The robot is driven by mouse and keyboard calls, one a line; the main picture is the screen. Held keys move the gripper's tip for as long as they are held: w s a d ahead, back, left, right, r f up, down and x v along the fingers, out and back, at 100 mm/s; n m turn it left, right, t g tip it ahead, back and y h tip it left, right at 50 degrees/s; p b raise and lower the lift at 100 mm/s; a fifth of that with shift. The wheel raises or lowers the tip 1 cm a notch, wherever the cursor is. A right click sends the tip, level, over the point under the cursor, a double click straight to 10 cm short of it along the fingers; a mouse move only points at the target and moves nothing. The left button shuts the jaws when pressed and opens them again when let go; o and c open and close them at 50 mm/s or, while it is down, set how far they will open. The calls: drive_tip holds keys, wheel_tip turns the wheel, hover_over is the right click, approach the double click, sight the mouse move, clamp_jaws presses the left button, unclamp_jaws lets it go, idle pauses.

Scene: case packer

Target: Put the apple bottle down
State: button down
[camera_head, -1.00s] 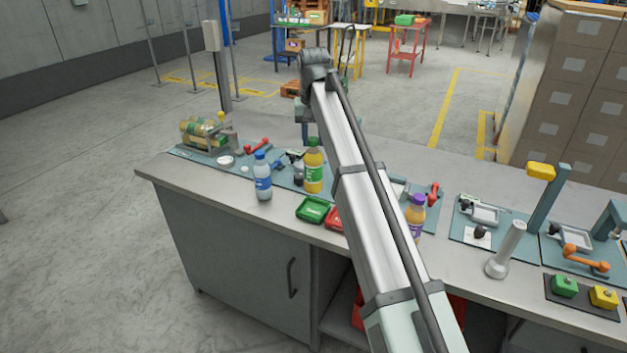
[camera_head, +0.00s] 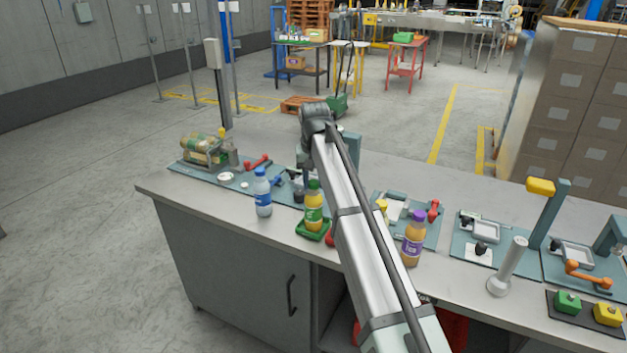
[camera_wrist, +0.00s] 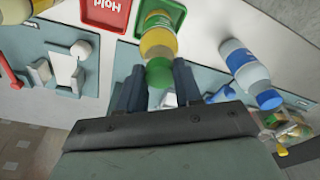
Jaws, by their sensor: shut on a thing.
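The apple bottle (camera_head: 314,212), with yellow juice, a green label and a green cap, is upright at the green tray (camera_head: 309,234). Its base appears within the tray's outline; I cannot tell whether it touches the tray floor. In the wrist view the bottle (camera_wrist: 158,43) points cap-first toward me, with the green tray (camera_wrist: 176,14) behind it. My gripper (camera_wrist: 157,82) is shut on the bottle near its cap, one finger on each side. In the head view my arm hides part of the gripper.
A blue-capped water bottle (camera_head: 263,193) stands just left of the apple bottle. The red "Hold" tray (camera_wrist: 106,12) lies beside the green one. A purple-capped bottle (camera_head: 413,238) stands to the right of my arm. The front bench edge is close to the green tray.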

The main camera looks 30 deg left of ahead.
drive_tip(key=shift+f, duration=0.1)
drive_tip(key=c, duration=0.8)
unclamp_jaws()
drive_tip(key=shift+o, duration=0.2)
wheel_tip(320, 180, up, 12)
drive_tip(key=s, duration=0.1)
drive_tip(key=shift+s+d, duration=0.15)
drive_tip(key=shift+d, duration=0.2)
